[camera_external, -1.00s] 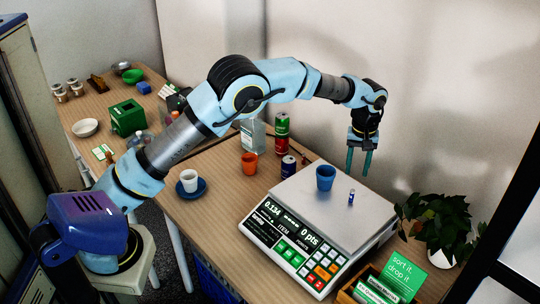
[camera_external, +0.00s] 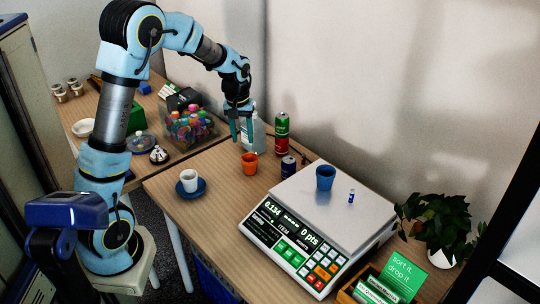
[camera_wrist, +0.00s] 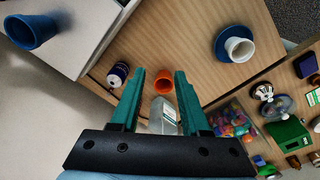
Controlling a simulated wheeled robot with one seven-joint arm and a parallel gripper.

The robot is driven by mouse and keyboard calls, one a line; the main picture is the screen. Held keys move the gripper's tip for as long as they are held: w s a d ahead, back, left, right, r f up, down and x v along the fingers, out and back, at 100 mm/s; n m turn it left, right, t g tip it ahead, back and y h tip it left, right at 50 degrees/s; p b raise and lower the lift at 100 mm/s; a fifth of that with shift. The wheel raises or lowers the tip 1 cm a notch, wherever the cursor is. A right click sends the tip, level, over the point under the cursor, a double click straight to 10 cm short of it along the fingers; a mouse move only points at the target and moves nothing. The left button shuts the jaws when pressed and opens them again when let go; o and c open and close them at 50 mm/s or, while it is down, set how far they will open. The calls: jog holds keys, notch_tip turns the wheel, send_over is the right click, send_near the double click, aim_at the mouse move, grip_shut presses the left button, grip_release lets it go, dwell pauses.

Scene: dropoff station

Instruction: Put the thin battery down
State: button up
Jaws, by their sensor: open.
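The thin battery (camera_external: 351,197) is a small blue and white cylinder standing upright on the metal plate of the scale (camera_external: 318,190), to the right of a blue cup (camera_external: 325,178). It is not visible in the wrist view. My gripper (camera_external: 240,138) is well to the left of the scale, pointing down near a clear bottle at the back of the table. In the wrist view my gripper's teal fingers (camera_wrist: 157,76) are spread apart with nothing held between them.
An orange cup (camera_external: 250,163), a dark blue can (camera_external: 288,167) and a taller red and green can (camera_external: 282,135) stand near my gripper. A white cup on a blue saucer (camera_external: 204,190) is at the front left. A potted plant (camera_external: 440,222) is at the right.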

jog(key=s+a+f, duration=0.1)
jog(key=s+a, duration=0.5)
jog(key=a, duration=0.5)
jog(key=s+a+f, duration=0.2)
jog(key=s+a, duration=0.5)
jog(key=a, duration=0.4)
jog(key=shift+t, duration=0.4)
jog(key=shift+o, duration=0.5)
jog(key=shift+f, duration=0.1)
